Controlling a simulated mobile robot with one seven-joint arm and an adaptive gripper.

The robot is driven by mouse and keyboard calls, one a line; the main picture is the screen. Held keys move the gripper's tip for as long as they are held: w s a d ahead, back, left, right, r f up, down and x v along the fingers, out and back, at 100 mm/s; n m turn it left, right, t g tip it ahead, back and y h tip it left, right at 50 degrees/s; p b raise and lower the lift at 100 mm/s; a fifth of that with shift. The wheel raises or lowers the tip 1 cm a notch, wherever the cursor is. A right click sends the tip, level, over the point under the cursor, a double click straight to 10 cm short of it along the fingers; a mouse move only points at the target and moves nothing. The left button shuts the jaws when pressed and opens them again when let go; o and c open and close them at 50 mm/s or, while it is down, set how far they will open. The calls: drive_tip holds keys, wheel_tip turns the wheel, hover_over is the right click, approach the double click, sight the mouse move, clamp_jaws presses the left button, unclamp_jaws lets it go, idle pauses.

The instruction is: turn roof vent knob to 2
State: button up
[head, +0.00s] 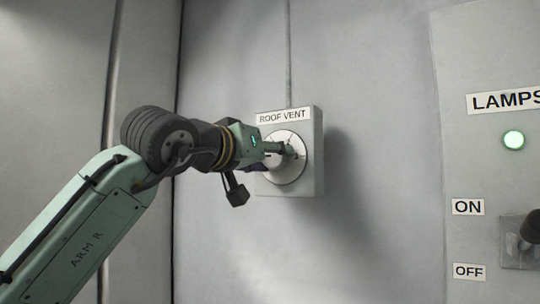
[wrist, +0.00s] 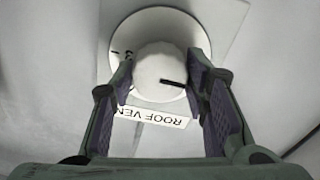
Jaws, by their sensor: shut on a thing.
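The roof vent box (head: 318,150) is a pale wall box with a "ROOF VENT" label (head: 284,116) above a round white dial (head: 290,178). My gripper (head: 286,151) reaches it from the left and covers much of the dial's middle. In the wrist view, the white round knob (wrist: 157,68) sits between the two purple-padded fingers of my gripper (wrist: 160,85), which is shut on it. The knob's black pointer line points right and slightly down there, with the label upside down. Small dial marks show at the left; the numbers are mostly hidden or too small to read.
A conduit (head: 289,55) runs up the wall from the box. The wall between is clear.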

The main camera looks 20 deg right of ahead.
drive_tip(key=shift+r+m+p, duration=0.1)
drive_tip(key=shift+m+p, duration=0.2)
drive_tip(key=shift+p, duration=0.05)
drive_tip(key=m+p, duration=1)
drive_tip(key=m, duration=1.3)
drive_tip(key=shift+p, duration=0.4)
drive_tip(key=o, duration=1.1)
drive_tip(key=shift+o, duration=0.2)
